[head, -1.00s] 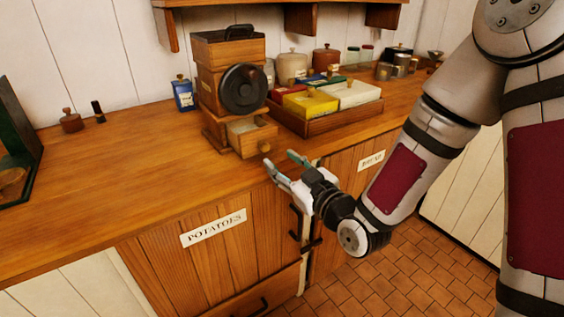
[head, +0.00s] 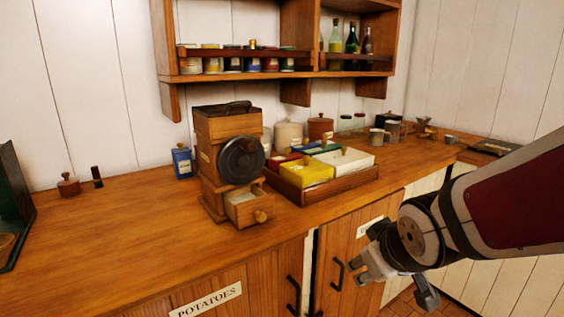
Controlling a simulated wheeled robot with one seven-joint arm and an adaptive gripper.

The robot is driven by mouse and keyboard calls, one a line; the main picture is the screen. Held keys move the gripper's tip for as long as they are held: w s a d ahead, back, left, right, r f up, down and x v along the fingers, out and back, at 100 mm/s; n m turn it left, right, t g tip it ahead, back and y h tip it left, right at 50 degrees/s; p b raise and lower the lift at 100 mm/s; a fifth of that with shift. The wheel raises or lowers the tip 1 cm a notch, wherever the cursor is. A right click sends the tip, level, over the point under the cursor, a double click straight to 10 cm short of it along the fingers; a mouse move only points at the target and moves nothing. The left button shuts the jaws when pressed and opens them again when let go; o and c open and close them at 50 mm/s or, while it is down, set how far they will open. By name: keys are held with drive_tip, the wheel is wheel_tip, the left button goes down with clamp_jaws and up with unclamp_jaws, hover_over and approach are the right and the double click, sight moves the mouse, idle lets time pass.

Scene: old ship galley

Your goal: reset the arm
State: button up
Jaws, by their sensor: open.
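My gripper (head: 398,288) is at the lower right in the head view, in front of the cupboard door with the partly hidden label. It is open, with its fingers spread and nothing between them. It hangs below the counter edge, apart from the counter and the doors. My arm (head: 500,210) reaches in from the right edge and hides part of the counter front and the white panels behind it.
The wooden counter (head: 110,235) holds a grinder (head: 230,150) with its drawer (head: 248,207) partly open, and a tray (head: 322,187) of coloured boxes. A shelf (head: 235,78) with jars and bottles hangs above. Black handles (head: 337,272) stick out from the doors. The counter's left part is mostly clear.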

drive_tip(key=s+d+r+m+g, duration=0.1)
drive_tip(key=s+r+m+g, duration=0.15)
drive_tip(key=s, duration=1.05)
drive_tip(key=s+d+r+m+g, duration=0.2)
drive_tip(key=s+m+g, duration=0.15)
drive_tip(key=s, duration=0.85)
wheel_tip(320, 180, up, 13)
drive_tip(key=t+p, duration=0.2)
drive_tip(key=p, duration=1)
drive_tip(key=shift+w+n, duration=0.2)
drive_tip(key=shift+n, duration=0.2)
drive_tip(key=shift+d+r, duration=0.1)
